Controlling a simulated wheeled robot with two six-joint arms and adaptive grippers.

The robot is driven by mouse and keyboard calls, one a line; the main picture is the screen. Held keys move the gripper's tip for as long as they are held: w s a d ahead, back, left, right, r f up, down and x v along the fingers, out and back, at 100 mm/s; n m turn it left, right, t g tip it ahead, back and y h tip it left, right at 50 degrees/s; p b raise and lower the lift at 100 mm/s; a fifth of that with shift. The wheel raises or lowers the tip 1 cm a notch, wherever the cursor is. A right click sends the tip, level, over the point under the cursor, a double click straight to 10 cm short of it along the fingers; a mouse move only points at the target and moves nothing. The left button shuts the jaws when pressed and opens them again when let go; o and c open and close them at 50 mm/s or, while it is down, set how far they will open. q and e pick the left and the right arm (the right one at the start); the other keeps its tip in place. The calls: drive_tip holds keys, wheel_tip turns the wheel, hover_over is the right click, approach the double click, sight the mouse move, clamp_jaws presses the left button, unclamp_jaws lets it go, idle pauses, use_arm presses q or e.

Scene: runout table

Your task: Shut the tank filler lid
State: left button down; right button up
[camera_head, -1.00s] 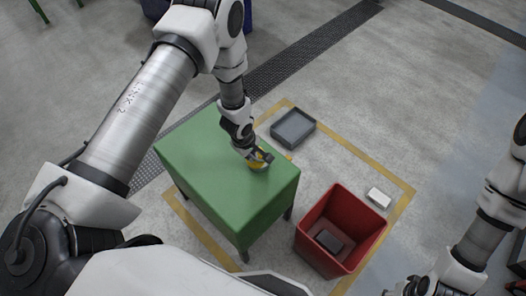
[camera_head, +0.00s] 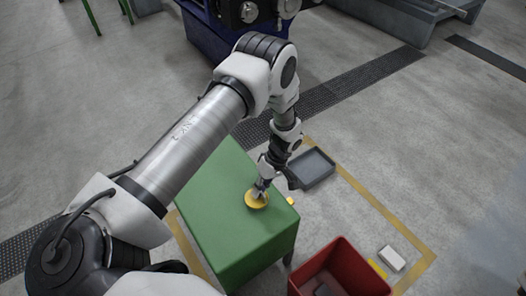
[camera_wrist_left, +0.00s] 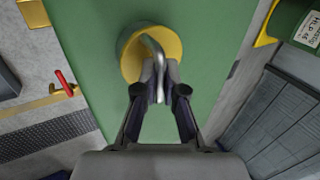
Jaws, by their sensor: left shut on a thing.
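The tank shows as a green block (camera_head: 218,232) with a flat top; its top also fills the middle of the left wrist view (camera_wrist_left: 105,75). A round yellow lid (camera_head: 255,200) sits near the tank's right end. In the left wrist view the lid (camera_wrist_left: 131,66) carries a bent grey metal handle (camera_wrist_left: 155,48). My left gripper (camera_head: 261,186) is at the lid from above, and its fingers (camera_wrist_left: 160,92) are closed on the handle. The fingers hide part of the handle, and I cannot tell whether the lid lies fully flat. My right gripper is out of view.
A red bin (camera_head: 340,272) stands right of the tank. A grey tray (camera_head: 312,168) lies on the floor behind it, and a white block (camera_head: 391,259) lies farther right. Yellow floor lines (camera_head: 375,208) run around this area. A blue machine (camera_head: 205,35) stands at the back.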

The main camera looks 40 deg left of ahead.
use_arm(q)
drive_tip(key=shift+s+f+b, duration=0.1)
drive_tip(key=shift+b, duration=0.2)
drive_tip(key=shift+s+g, duration=0.1)
drive_tip(key=shift+g, duration=0.2)
drive_tip(key=shift+w+f+g+b, duration=0.1)
drive_tip(key=shift+w+g+b, duration=0.2)
drive_tip(key=shift+b, duration=0.2)
drive_tip(key=shift+s, duration=0.1)
drive_tip(key=c, duration=1.5)
unclamp_jaws()
